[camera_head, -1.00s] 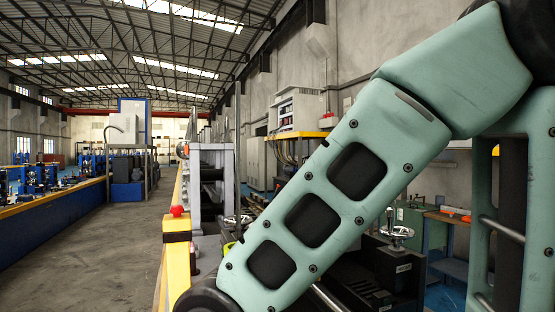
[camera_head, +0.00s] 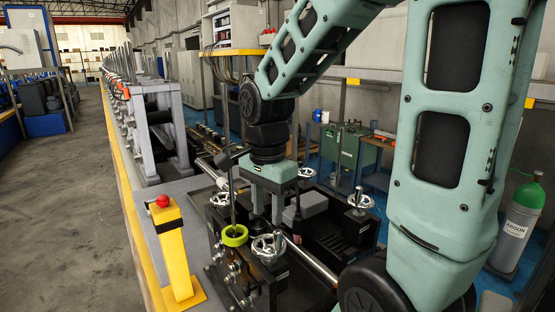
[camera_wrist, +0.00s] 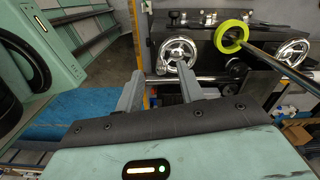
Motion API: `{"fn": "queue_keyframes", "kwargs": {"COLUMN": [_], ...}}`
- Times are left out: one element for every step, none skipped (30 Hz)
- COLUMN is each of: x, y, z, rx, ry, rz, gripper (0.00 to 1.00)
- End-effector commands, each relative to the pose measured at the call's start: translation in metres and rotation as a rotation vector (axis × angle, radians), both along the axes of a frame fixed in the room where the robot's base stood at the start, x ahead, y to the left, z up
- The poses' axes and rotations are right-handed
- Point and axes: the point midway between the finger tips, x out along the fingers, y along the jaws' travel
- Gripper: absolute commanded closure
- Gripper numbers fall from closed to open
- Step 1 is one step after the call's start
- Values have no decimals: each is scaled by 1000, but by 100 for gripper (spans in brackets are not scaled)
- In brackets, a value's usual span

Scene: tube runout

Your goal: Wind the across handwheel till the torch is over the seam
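Several chromed handwheels sit on the dark machine. One (camera_head: 269,246) is at the near end, one (camera_head: 220,198) at the left, one (camera_head: 362,200) at the right. In the wrist view, one handwheel (camera_wrist: 178,52) lies just beyond my fingertips and another (camera_wrist: 292,48) is at the right. I cannot tell which is the across one. A yellow-green ring (camera_head: 235,236) with a thin dark rod through it stands between the wheels; I cannot identify the torch. A shiny tube (camera_head: 316,263) crosses the machine; its seam cannot be made out. My gripper (camera_wrist: 160,69) is open and empty, pointing down above the machine.
A yellow post with a red button (camera_head: 163,201) stands at the front left edge. A green gas cylinder (camera_head: 519,222) stands at the right. A green cabinet (camera_head: 345,145) and bench are behind. The grey floor at the left is clear.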

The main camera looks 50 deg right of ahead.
Motion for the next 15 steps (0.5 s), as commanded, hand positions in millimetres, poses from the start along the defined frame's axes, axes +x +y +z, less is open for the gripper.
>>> {"fn": "queue_keyframes", "kwargs": {"x": [-1, -2, -2, -3, -3, -4, -4, -4, -4, -4, -4, -4, -4, -4, -4], "y": [-9, -13, -17, -20, -22, -24, -25, -26, -26, -26, -26, -26, -26, -26, -26], "z": [16, 19, 23, 25, 26, 27, 27, 26, 24, 22, 20, 16, 12, 9, 4], "rx": [-1, -2, -2, -2, -2, -2, -3, -3, -3, -3, -3, -3, -3, -3, -3], "ry": [1, 1, 2, 2, 3, 3, 3, 4, 4, 4, 4, 4, 4, 4, 4], "rz": [-65, -95, -130, -152, -169, -186, -196, -203, -207, -209, -209, -208, -207, -207, -206], "gripper": [62, 62, 62, 62, 62, 62, 62, 62, 62, 62, 62, 62, 62, 62, 62]}}
